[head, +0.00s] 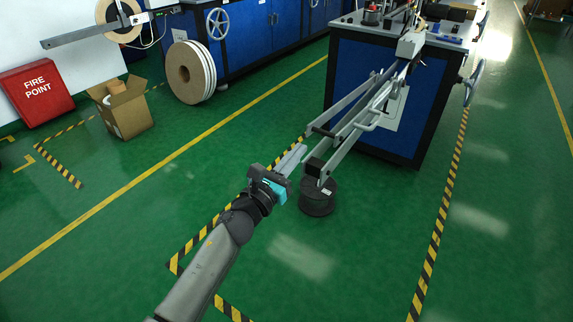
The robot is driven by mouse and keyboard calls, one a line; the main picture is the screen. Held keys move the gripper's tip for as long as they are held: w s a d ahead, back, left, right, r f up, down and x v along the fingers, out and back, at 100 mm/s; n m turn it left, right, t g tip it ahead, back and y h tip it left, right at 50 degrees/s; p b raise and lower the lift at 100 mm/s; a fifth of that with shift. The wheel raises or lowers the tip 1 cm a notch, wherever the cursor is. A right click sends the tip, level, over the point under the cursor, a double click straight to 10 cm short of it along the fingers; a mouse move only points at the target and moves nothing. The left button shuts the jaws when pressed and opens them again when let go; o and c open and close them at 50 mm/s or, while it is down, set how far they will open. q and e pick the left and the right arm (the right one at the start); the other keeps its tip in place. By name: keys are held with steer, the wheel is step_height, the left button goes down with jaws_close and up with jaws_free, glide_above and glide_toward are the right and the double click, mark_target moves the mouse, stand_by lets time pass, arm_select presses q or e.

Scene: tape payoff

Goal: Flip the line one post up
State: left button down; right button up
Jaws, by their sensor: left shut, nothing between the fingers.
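My left gripper (300,150) reaches in from the lower left. Its fingers are shut with nothing between them. They point up and right, close to the left of the lower end of a grey metal arm frame (362,115); I cannot tell whether they touch it. The frame slopes out from the blue machine (375,90), and a dark round weight (318,200) is at its lower end. Rods or posts cross the frame, but they are too small to tell apart. No line or tape can be made out on it. My right gripper is not in view.
A cardboard box (125,115), a red fire point box (38,92) and a large white reel (190,73) stand at the left. A handwheel (473,83) is on the machine's right side. The green floor around the frame is clear, with striped markings.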

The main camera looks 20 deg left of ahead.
arm_select(q)
steer(key=shift+x, duration=1)
